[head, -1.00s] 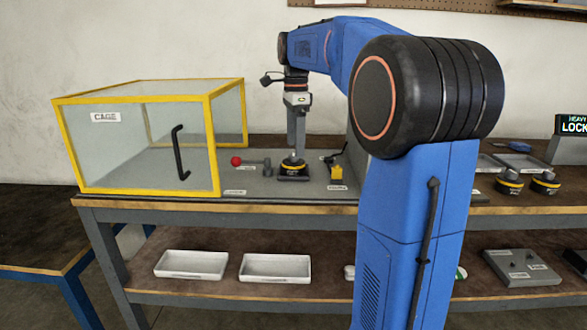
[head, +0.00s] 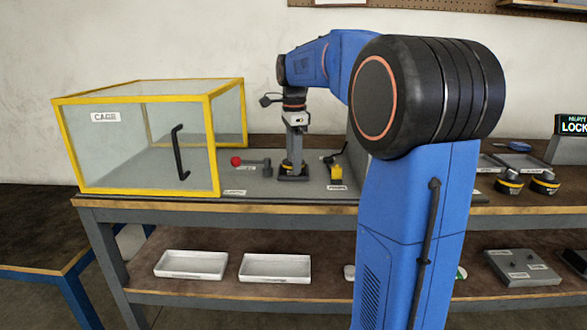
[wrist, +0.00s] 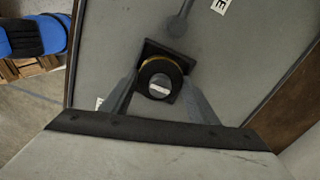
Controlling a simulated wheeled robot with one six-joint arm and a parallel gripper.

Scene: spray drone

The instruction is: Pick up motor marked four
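A black round motor with a yellow band (head: 291,169) sits upright on a small square black base on the grey bench plate. In the wrist view the motor (wrist: 160,82) shows from above, with a pale top centre. My gripper (head: 294,165) points straight down over it. In the wrist view the fingers of my gripper (wrist: 162,88) stand apart, one on each side of the motor; firm contact is not visible. Two similar motors stand at the right, a nearer one (head: 509,184) and one beside it (head: 545,184). I cannot read a number on any motor.
A yellow-framed clear cage (head: 140,150) stands left of the motor. A red-knobbed lever (head: 250,162) lies between them. A small yellow item (head: 336,172) stands to the right. White trays (head: 190,264) lie on the lower shelf.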

